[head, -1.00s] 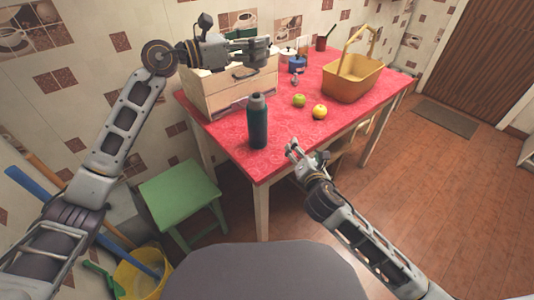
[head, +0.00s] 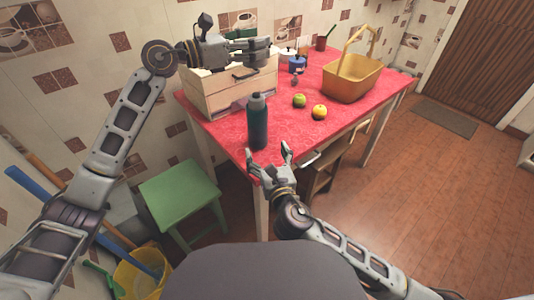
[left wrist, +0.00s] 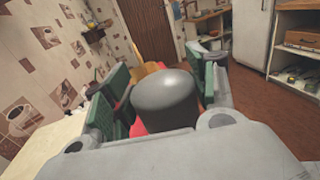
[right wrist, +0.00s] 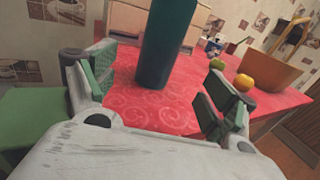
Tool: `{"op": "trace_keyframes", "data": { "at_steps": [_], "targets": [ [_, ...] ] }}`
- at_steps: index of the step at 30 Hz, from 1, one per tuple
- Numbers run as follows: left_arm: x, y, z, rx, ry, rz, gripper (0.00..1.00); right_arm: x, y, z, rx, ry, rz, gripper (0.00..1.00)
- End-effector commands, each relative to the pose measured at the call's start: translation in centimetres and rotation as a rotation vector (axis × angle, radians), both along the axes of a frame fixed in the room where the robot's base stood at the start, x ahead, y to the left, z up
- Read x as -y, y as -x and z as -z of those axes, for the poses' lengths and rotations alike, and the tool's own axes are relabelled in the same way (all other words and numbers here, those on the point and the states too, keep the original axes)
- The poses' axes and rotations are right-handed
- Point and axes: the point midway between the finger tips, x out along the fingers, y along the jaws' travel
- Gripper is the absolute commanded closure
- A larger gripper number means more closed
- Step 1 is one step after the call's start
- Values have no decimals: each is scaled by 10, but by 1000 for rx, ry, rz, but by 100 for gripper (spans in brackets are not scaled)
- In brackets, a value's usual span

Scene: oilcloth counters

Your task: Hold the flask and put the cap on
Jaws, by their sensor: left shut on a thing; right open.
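The dark teal flask (head: 258,127) with a grey neck stands upright near the front left corner of the red table. My right gripper (head: 268,153) is open in front of it. In the right wrist view, the flask (right wrist: 168,45) appears between the spread fingers, ahead of them, and its top is out of frame. My left gripper (head: 258,50) is up high over the wooden box, shut on the cap. In the left wrist view, the cap (left wrist: 167,92) is a grey rounded thing between the green finger pads.
A wooden box (head: 235,95) stands behind the flask. A green apple (head: 299,101), a yellow apple (head: 320,112) and a yellow basket (head: 352,84) are to its right. A green stool (head: 180,195) stands left of the red table (head: 215,127). The cloth between flask and apples is clear.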

Motion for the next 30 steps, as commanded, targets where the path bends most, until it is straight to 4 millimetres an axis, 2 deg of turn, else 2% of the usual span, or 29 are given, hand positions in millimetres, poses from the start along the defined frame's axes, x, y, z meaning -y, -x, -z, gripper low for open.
{"op": "trace_keyframes", "data": {
  "at_steps": [11, 30],
  "targets": [
    [0, 0, 0, 0, 0, 0, 61, -2, -9, 0, 0, -2, 1, 15],
    [0, 0, 0, 0, 0, 0, 61, -16, -76, 0, 0, -2, 2, 15]
  ]
}}
